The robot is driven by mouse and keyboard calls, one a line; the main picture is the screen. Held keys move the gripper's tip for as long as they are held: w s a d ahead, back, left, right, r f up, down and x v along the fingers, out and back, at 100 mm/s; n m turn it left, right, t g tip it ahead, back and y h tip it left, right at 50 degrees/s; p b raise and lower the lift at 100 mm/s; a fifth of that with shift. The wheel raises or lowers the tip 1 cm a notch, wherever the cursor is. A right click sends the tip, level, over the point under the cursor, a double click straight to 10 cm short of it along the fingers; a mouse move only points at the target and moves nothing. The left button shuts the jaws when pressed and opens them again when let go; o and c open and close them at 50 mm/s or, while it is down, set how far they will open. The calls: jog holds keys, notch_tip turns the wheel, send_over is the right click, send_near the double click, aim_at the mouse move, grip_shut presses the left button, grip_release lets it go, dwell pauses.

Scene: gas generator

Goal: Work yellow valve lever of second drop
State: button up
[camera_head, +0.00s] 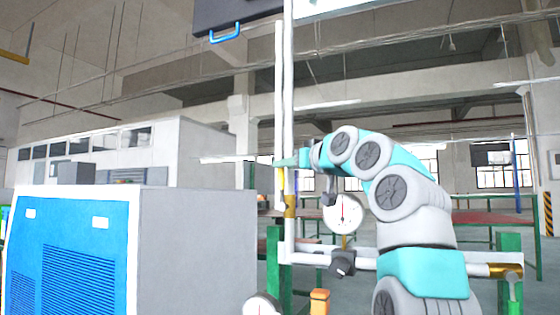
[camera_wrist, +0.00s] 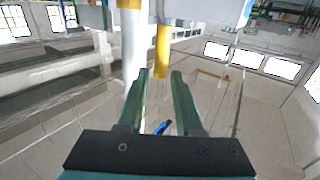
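The yellow valve lever (camera_head: 281,181) hangs beside the white vertical pipe (camera_head: 284,110) in the head view. In the wrist view the lever (camera_wrist: 162,48) points down toward my gripper, and its lower end lies between or just beyond the fingertips. My gripper (camera_wrist: 160,76) has its two green fingers apart, with a gap on both sides of the lever. In the head view my gripper (camera_head: 284,162) is at the pipe, close to the lever's upper part. Whether a finger touches the lever cannot be told. A brass fitting (camera_head: 290,207) sits just below on the pipe.
A white horizontal pipe (camera_head: 460,270) runs right. A blue and grey cabinet (camera_head: 190,245) fills the left. A dark box (camera_head: 235,14) hangs above.

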aim_at(281, 187)
jog(key=p+x, duration=0.1)
jog(key=x, duration=0.2)
jog(key=shift+w, duration=0.15)
grip_shut()
dwell(1.3)
